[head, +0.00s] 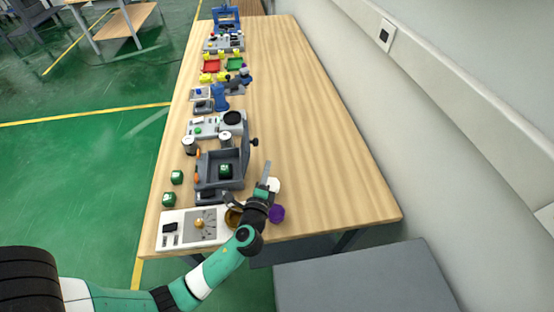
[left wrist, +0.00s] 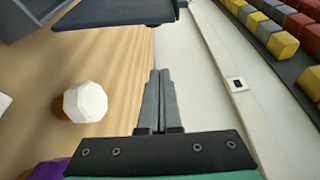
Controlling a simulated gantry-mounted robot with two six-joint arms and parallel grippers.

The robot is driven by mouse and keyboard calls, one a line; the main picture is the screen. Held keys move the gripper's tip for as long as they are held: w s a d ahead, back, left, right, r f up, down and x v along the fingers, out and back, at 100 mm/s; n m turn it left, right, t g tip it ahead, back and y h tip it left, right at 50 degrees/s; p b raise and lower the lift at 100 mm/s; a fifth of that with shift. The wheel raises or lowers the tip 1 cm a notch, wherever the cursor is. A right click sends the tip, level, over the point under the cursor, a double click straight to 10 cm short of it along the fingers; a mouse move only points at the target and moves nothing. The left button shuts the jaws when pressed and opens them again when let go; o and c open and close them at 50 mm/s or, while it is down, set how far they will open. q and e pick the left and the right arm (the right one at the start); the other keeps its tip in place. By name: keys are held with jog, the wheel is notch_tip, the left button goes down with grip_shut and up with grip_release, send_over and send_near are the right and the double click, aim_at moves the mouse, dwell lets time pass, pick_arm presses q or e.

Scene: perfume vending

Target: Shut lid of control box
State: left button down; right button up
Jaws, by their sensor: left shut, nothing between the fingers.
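A dark grey open-topped box (head: 208,180) stands on the table with a raised panel on its right side and a green cube (head: 225,171) inside. I take it for the control box, though I cannot be sure. A dark grey panel also shows at the top of the left wrist view (left wrist: 115,12). My left gripper (head: 266,168) is to the right of the box, its fingers pointing up the picture, apart from the panel. In the left wrist view its fingers (left wrist: 160,74) are together with nothing between them. My right gripper is out of view.
A white-topped piece (left wrist: 86,102) and a purple piece (head: 277,213) are close to my left gripper. A white panel with knobs (head: 182,240) is at the near table end. Green cubes (head: 169,199) are at left. The table's right side is clear, beside a wall (head: 440,130).

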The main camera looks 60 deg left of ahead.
aim_at(249, 148)
pick_arm(q)
jog(key=shift+s+a+f, duration=0.1)
jog(key=shift+a+f, duration=0.05)
jog(key=shift+f, duration=0.1)
jog(key=shift+r, duration=0.1)
jog(key=shift+w+a, duration=0.15)
jog(key=shift+w, duration=0.1)
jog(key=w+a, duration=0.2)
jog(key=a, duration=0.6)
jog(key=shift+w+a+r, duration=0.15)
jog(key=shift+w+a, duration=0.1)
jog(key=shift+a, duration=0.1)
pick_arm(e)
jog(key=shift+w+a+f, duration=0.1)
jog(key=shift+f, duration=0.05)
